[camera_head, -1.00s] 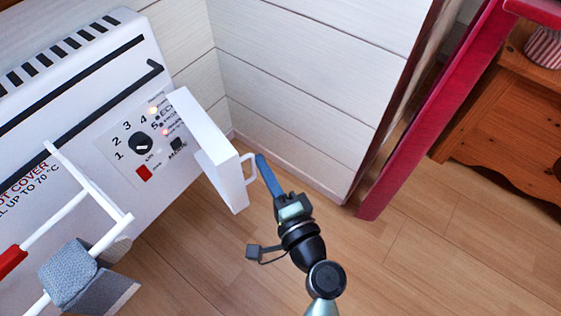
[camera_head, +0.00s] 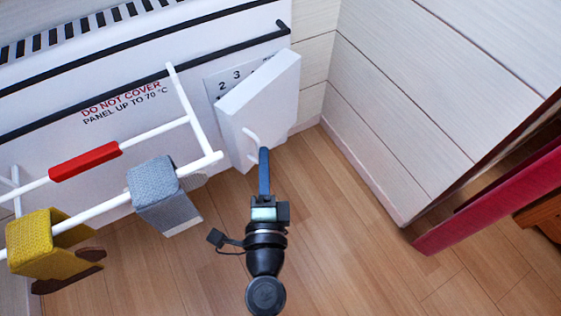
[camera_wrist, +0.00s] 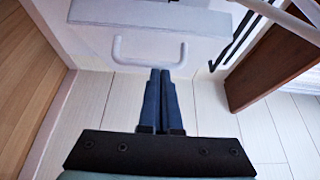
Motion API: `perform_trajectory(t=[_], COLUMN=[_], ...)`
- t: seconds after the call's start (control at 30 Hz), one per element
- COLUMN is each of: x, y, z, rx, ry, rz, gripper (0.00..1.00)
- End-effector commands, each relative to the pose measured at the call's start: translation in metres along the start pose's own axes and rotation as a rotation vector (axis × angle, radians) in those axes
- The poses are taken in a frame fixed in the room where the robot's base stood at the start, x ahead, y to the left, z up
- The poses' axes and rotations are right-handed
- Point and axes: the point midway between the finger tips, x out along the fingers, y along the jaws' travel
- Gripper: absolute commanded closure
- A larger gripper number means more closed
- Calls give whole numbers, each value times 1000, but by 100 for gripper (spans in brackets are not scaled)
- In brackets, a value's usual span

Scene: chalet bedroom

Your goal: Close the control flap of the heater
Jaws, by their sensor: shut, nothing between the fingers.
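The white heater (camera_head: 45,100) stands against the wall in the head view. Its white control flap (camera_head: 262,100) is swung across most of the dial panel (camera_head: 222,76); part of the panel's left and top edge still shows. Whether the flap touches the panel cannot be told. The flap's white loop handle (camera_head: 251,138) faces me and also shows in the wrist view (camera_wrist: 150,60). My gripper (camera_head: 264,150), with blue fingers, is shut and empty. Its fingertips (camera_wrist: 160,72) are at the handle's near end; contact is unclear.
A white towel rail (camera_head: 190,169) stands left of my gripper, with a red sleeve (camera_head: 85,161), a grey cloth (camera_head: 155,190) and a yellow cloth (camera_head: 40,240). A white panelled wall (camera_head: 400,120) and a red post (camera_head: 490,200) are on the right. The wooden floor (camera_head: 340,250) between is clear.

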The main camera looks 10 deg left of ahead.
Motion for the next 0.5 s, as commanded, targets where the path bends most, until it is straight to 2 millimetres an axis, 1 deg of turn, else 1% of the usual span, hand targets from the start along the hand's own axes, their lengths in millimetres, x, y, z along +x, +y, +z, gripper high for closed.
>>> perform_trajectory(t=[0.03, 0.2, 0.5], x=[2, 6, 10], y=[-1, 0, 0], z=[4, 14, 23], rx=[0, -1, -1], ry=[-3, -4, -5], rz=[-1, 0, 1], gripper=[100, 100, 100])
